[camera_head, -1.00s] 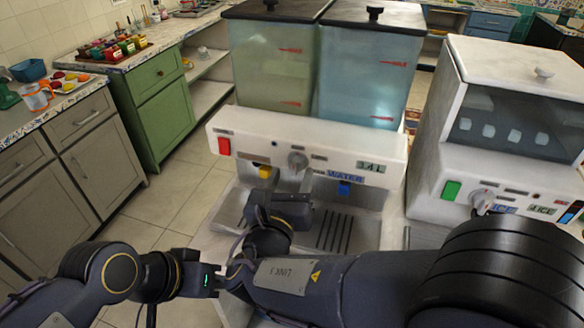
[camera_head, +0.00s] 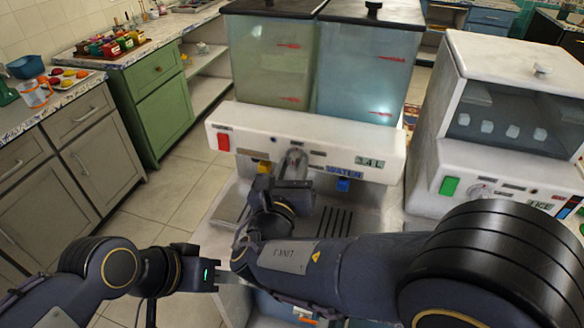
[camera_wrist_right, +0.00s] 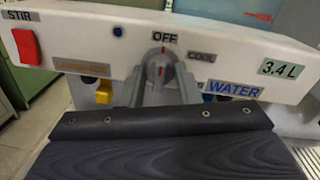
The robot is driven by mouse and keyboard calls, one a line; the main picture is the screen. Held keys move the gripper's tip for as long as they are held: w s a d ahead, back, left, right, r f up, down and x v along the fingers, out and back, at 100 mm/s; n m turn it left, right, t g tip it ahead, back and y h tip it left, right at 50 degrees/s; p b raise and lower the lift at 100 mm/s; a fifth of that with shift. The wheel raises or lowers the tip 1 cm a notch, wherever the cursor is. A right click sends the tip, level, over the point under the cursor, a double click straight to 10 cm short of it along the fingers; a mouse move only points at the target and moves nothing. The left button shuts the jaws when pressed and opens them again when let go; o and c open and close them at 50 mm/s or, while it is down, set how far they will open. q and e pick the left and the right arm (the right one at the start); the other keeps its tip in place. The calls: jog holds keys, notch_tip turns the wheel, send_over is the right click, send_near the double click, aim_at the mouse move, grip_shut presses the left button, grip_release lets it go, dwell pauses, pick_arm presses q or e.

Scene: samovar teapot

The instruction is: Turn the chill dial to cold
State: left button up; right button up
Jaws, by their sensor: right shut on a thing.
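The chill dial (camera_wrist_right: 158,68) is a round grey knob with a red mark, on the white front panel (camera_wrist_right: 225,45) of the drink dispenser. In the right wrist view its mark points up, close to the OFF label (camera_wrist_right: 164,38). The COOL label (camera_wrist_right: 202,56) is up and right of the knob. My right gripper (camera_wrist_right: 161,82) is shut on the dial, one finger on each side of it. In the head view my right gripper (camera_head: 293,165) hides most of the dial. My left gripper (camera_head: 205,275) is low in the head view, away from the panel; its fingers are not clear.
A red STIR switch (camera_wrist_right: 26,47) is at the panel's left. A yellow tap (camera_wrist_right: 104,91) and a blue tap (camera_head: 343,184) are below the panel. Two tanks (camera_head: 370,70) stand above. An ice machine (camera_head: 510,125) stands at the right.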

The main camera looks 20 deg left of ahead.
jog(key=shift+f+m+b, duration=0.2)
jog(key=shift+m+b, duration=0.1)
jog(key=shift+b, duration=0.25)
jog(key=m+b, duration=0.3)
jog(key=b, duration=0.2)
jog(key=m+b, duration=0.3)
jog(key=b, duration=0.1)
jog(key=m+b, duration=0.3)
jog(key=b, duration=0.2)
jog(key=shift+f+t+b, duration=0.3)
jog(key=shift+b, duration=0.05)
jog(key=m+h+b, duration=0.1)
jog(key=m+b, duration=0.9)
jog(key=b, duration=0.1)
jog(key=shift+a+r+m, duration=0.1)
jog(key=shift+m, duration=0.3)
jog(key=shift+r+m+h+b, duration=0.15)
jog(key=shift+m+h+b, duration=0.25)
jog(key=shift+m+b, duration=1.65)
jog(key=shift+m, duration=0.35)
jog(key=o, duration=1)
jog(key=shift+r, duration=0.1)
